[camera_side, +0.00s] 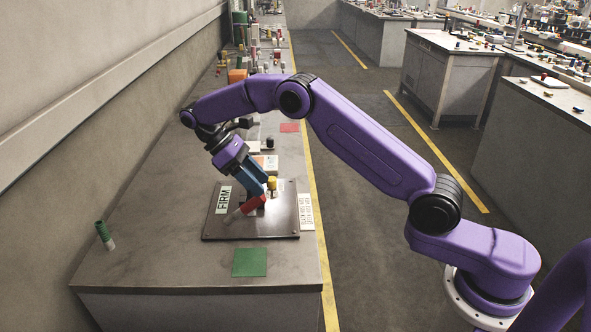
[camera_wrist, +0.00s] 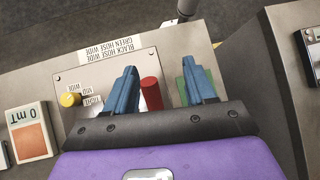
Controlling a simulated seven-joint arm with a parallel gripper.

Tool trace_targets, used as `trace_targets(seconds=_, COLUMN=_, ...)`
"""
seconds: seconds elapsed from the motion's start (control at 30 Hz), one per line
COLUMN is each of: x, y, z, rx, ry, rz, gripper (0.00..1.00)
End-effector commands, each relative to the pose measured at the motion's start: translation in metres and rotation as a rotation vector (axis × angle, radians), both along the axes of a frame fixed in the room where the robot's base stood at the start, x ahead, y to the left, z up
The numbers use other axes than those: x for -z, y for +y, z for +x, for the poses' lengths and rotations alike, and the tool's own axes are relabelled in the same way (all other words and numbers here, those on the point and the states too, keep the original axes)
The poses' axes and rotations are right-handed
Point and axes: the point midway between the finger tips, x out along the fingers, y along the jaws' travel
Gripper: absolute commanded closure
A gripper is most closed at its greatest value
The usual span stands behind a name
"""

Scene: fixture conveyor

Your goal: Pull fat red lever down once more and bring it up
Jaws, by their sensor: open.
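The fat red lever (camera_side: 254,203) sits on a dark panel plate (camera_side: 262,230) and slants toward the lower left, its far end paler. In the wrist view the red lever (camera_wrist: 151,94) shows as a cylinder between my two blue fingers, closer to the left one; I cannot tell whether it touches. My gripper (camera_side: 264,188) is open and comes down over the plate at the lever; it also shows open in the wrist view (camera_wrist: 163,72). The fingers hide part of the lever's mount.
A yellow knob (camera_side: 272,183) stands close beside the fingers. The plate carries a FIRM label (camera_side: 223,200). A green square (camera_side: 249,262) lies in front, and a green-and-white cylinder (camera_side: 104,235) stands at left. Several items line the bench behind.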

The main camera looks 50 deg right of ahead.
Motion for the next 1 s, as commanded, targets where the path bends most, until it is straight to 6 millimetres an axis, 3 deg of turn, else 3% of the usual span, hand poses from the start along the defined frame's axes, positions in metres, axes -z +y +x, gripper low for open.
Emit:
trace_targets(seconds=0.2, x=-0.025, y=-0.004, z=-0.021, rx=0.0, ry=-0.002, rz=0.001, gripper=0.45)
trace_targets(seconds=1.0, x=-0.062, y=-0.019, z=-0.103, rx=-0.001, ry=0.0, rz=0.001, gripper=0.45)
